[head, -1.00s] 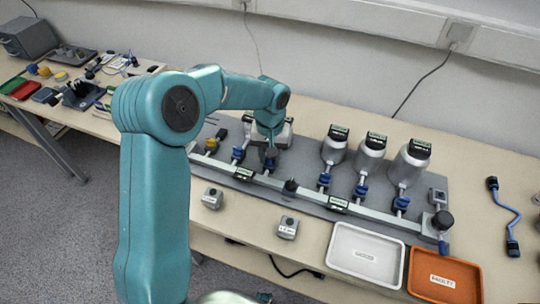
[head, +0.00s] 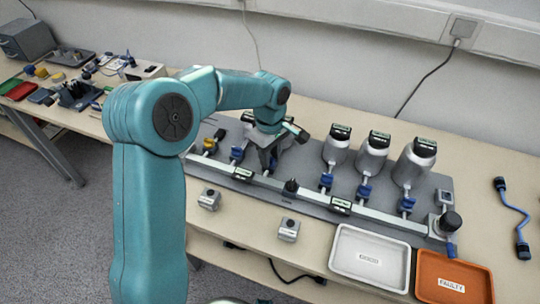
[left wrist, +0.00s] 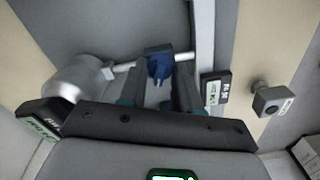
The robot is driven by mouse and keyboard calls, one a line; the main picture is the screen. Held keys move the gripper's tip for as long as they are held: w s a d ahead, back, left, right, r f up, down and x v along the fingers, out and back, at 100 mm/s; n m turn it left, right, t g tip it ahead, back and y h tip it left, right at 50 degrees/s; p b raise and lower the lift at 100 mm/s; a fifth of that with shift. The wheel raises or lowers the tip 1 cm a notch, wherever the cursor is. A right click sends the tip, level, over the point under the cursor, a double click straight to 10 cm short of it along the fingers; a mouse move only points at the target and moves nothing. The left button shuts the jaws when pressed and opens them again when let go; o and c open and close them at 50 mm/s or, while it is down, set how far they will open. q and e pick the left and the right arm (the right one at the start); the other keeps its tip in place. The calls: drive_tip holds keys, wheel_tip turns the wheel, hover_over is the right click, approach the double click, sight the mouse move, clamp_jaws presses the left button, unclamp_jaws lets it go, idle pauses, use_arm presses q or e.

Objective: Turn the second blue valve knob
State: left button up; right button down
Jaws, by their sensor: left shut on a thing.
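A row of valves lies along a rail on the grey base plate (head: 262,204). One valve at the left end is yellow (head: 210,144). The first blue knob (head: 238,154) is just left of my left gripper (head: 270,164). My left gripper points down and is shut on the second blue valve knob from the left, which it mostly hides in the head view. In the left wrist view this blue knob (left wrist: 159,66) shows at the fingertips, on a pale pipe joined to a silver vessel. My right gripper is out of view.
Further blue knobs (head: 326,181) sit right of the gripper, below silver vessels (head: 372,158) with dark labelled tops. Small grey boxes (head: 289,229) stand in front. A white tray (head: 345,272) and an orange tray (head: 428,294) are at front right. A blue cable (head: 520,210) lies far right.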

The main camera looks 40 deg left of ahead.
use_arm(q)
drive_tip(key=shift+a+n+b, duration=0.1)
drive_tip(key=shift+n+b, duration=0.35)
drive_tip(key=shift+n, duration=1.75)
drive_tip(key=o, duration=1.1)
drive_tip(key=shift+c, duration=0.2)
wheel_tip(320, 180, up, 16)
drive_tip(key=p, duration=0.3)
drive_tip(key=shift+r, duration=0.2)
